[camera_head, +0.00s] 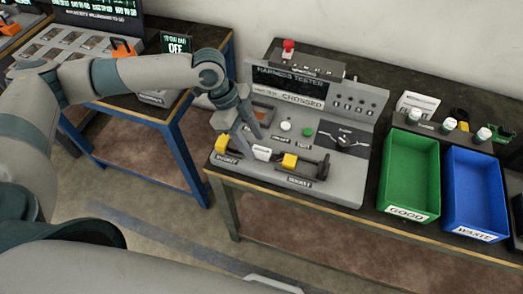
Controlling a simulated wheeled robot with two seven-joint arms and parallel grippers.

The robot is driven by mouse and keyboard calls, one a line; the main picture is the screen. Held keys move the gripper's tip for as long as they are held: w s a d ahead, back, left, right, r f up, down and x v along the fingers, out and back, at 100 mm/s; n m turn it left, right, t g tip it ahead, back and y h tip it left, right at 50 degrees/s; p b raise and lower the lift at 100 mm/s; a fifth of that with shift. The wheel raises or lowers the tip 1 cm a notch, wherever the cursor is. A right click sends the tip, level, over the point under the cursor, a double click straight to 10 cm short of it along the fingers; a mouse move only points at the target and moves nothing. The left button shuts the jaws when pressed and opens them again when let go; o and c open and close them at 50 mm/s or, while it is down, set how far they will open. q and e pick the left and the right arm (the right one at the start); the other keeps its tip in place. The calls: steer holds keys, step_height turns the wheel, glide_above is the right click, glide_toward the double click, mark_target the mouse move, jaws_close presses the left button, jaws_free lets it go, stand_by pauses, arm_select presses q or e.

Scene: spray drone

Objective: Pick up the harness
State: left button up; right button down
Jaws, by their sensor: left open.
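The grey harness tester (345,95) stands on the bench, and its display reads CROSSED. Two yellow blocks with dark clamps sit at its front: the left yellow block (221,143) and the right yellow block (290,160). A small white piece (262,152) lies between them; it may be part of the harness, but no wires can be made out. My left gripper (246,138) is open and points down over the tester's front left, close above the white piece. It hides part of the tester surface. I cannot tell whether it touches anything. My right gripper is out of view.
A green GOOD bin (408,212) and a blue WASTE bin (474,237) stand right of the tester. Several small white-capped items line the bench behind them. A blue-legged table (186,150) with a tray and an OFF sign (178,46) is at left.

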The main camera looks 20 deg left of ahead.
mark_target(259, 149)
arm_select(q)
steer(key=shift+p+x, duration=0.6)
steer(key=shift+x, duration=1.2)
steer(key=shift+w+d, duration=0.1)
steer(key=shift+w, duration=0.1)
steer(key=shift+c, duration=0.6)
steer(key=shift+r, duration=0.1)
jaws_close()
